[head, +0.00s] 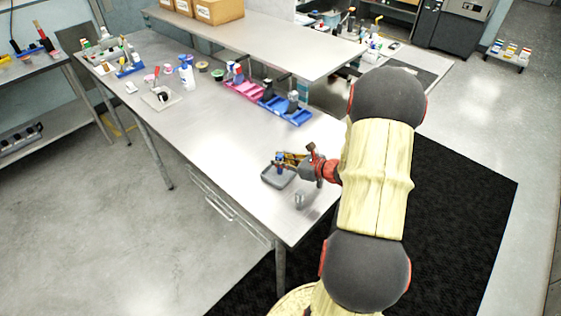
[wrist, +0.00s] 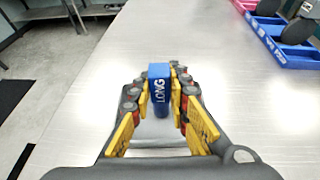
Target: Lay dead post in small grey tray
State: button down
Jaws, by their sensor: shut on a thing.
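My gripper (head: 281,160) is shut on a blue post (head: 279,169) with white lettering that seems to read "LONG". In the wrist view the post (wrist: 159,90) stands between the yellow fingers of my gripper (wrist: 160,92). The tray is not discernible in the wrist view.
Blue bins (head: 297,118) and a pink bin (head: 240,90) hold dark items farther back. The metal table between is mostly clear.

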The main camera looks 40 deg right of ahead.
jog(key=shift+f, duration=0.15)
jog(key=c, duration=2.2)
grip_release()
jog(key=shift+f, duration=0.1)
jog(key=o, duration=0.4)
jog(key=shift+o, duration=0.4)
